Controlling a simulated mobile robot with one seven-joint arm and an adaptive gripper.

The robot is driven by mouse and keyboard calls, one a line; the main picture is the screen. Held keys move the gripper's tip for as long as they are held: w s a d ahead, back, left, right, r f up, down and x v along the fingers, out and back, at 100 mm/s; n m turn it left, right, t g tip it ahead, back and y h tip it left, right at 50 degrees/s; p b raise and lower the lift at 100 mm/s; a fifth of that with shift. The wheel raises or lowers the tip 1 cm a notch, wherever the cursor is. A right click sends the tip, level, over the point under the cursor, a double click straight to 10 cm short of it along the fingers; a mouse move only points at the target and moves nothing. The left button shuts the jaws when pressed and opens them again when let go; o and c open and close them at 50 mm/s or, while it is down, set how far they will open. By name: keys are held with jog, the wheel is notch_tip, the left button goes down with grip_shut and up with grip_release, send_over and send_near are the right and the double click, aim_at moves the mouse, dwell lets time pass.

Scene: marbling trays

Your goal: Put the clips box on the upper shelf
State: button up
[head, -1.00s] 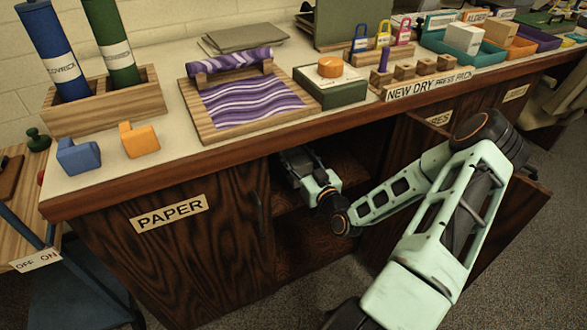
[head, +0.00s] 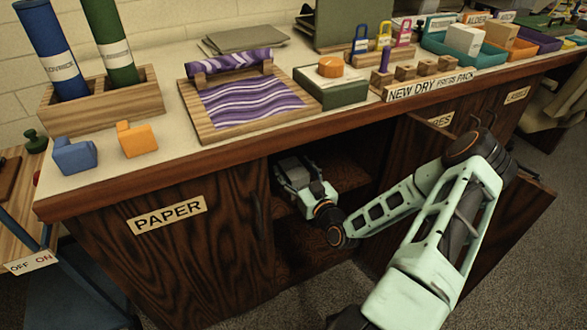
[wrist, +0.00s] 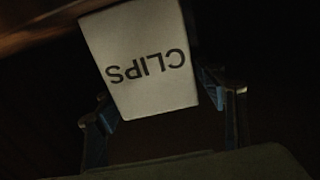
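The clips box (wrist: 145,60) is pale, with "CLIPS" upside down on the face towards the wrist camera. My gripper (wrist: 155,95) has a finger against each side of it and appears shut on it. In the head view my gripper (head: 289,172) reaches into the open cupboard under the counter, at the height of its upper shelf (head: 345,174). The box cannot be made out clearly there. Whether it touches the shelf cannot be told; the wrist view is very dark around it.
The counter edge (head: 230,154) runs just above my gripper. The closed PAPER door (head: 180,250) is left of the opening, and an open door (head: 500,230) stands out at the right, behind my arm. A lower compartment (head: 300,255) lies below the shelf.

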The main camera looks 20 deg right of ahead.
jog(key=shift+r, duration=0.25)
jog(key=s+p, duration=0.2)
jog(key=s, duration=1)
jog(key=shift+d, duration=0.2)
jog(key=shift+f, duration=0.1)
